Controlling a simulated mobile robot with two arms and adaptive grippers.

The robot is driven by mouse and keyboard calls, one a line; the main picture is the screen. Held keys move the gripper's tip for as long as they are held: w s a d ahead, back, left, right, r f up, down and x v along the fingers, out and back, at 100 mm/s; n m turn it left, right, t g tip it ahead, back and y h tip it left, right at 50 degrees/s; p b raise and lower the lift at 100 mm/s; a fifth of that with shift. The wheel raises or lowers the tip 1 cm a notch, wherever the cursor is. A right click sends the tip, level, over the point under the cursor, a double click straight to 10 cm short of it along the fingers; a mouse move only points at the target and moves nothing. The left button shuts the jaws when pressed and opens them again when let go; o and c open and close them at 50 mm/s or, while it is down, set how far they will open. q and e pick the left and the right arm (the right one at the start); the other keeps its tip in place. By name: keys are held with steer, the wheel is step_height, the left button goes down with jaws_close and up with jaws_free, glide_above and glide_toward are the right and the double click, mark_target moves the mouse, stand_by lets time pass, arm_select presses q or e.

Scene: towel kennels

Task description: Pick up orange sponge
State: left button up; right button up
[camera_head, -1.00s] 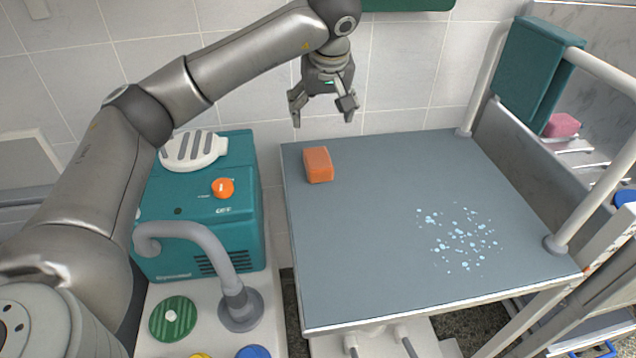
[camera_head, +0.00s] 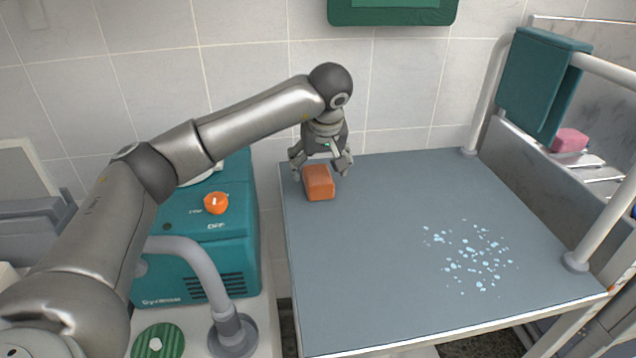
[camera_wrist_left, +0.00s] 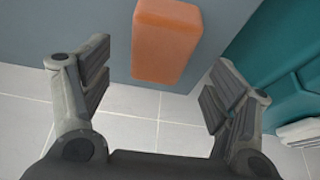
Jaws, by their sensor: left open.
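The orange sponge (camera_head: 319,184) is a small block on the grey table top (camera_head: 370,260), near its back left corner. My left gripper (camera_head: 322,168) is open and lowered just behind the sponge, close to it. In the left wrist view the sponge (camera_wrist_left: 166,42) shows ahead of the two spread fingers of the left gripper (camera_wrist_left: 153,95), roughly in line with the gap between them. Nothing is held. My right gripper is not in view.
A teal machine (camera_head: 205,240) with an orange knob (camera_head: 216,203) and a grey hose stands left of the table. White rails and a hanging teal towel (camera_head: 538,85) bound the right side. Blue-white droplets (camera_head: 470,255) lie on the table's right half. A pink block (camera_head: 570,140) sits beyond.

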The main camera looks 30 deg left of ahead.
mark_target(318, 175)
arm_select(q)
steer(key=x, duration=0.4)
steer(key=shift+w+f, duration=0.1)
steer(key=shift+f, duration=0.2)
steer(key=shift+f, duration=0.2)
steer(key=c, duration=0.9)
